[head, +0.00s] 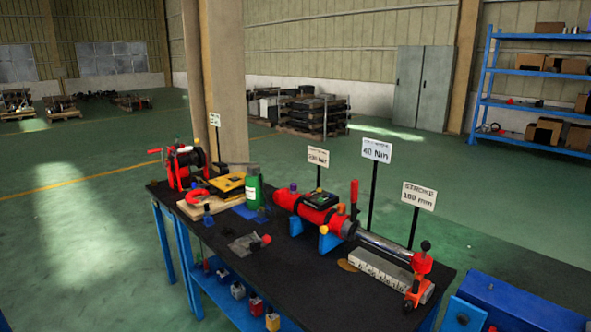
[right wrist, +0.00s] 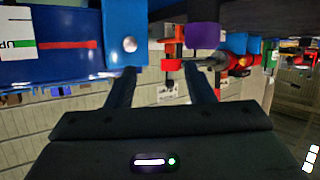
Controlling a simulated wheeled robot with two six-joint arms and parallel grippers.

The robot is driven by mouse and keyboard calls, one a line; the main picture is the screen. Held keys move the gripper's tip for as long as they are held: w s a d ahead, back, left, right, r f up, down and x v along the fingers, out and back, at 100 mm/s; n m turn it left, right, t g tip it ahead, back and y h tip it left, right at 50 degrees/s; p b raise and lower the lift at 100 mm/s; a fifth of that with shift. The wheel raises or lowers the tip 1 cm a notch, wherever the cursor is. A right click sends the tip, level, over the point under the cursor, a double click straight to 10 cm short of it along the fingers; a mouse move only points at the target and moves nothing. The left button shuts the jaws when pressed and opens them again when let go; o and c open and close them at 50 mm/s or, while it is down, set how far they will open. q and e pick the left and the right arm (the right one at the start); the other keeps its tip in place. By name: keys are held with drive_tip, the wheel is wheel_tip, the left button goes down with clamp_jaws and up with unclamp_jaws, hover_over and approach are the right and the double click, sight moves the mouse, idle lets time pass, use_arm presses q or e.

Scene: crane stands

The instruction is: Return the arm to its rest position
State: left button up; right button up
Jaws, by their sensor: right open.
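My right gripper (right wrist: 162,88) shows in the right wrist view, with its two dark fingers apart and nothing between them. That view looks upside down, with the workbench parts along its top. A blue box or cabinet (right wrist: 60,65) lies close by the left finger, and whether they touch I cannot tell. In the head view neither gripper shows. The workbench (head: 255,262) stands there with a red cylinder (head: 310,212) on blue supports, its rod ending in a red-orange fitting at the right end.
A blue cabinet (head: 505,303) stands at the lower right, near the bench's right end. A winch (head: 183,163), a green bottle (head: 254,188) and sign posts stand on the bench. A pillar (head: 215,80) rises behind it. The floor at left is clear.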

drive_tip(key=s+a+f+n+g+y, duration=0.1)
drive_tip(key=s+a+f+g, duration=0.25)
drive_tip(key=s, duration=0.45)
drive_tip(key=s+a+f+n+g+y, duration=0.1)
drive_tip(key=s+a+f+g, duration=0.2)
drive_tip(key=s, duration=0.4)
drive_tip(key=s+a+f+n+g+y, duration=0.1)
drive_tip(key=s+a+f+g, duration=0.15)
drive_tip(key=s+a, duration=0.4)
drive_tip(key=s+d+f+g, duration=0.1)
drive_tip(key=d+f, duration=0.1)
drive_tip(key=f, duration=1.4)
drive_tip(key=s+d+f+g, duration=0.1)
drive_tip(key=s+d+f, duration=0.15)
drive_tip(key=f, duration=1.25)
drive_tip(key=s+d+f+g, duration=0.1)
drive_tip(key=s+f, duration=1.5)
drive_tip(key=f, duration=0.1)
drive_tip(key=shift+s+f+m, duration=0.3)
drive_tip(key=shift+s+f, duration=0.1)
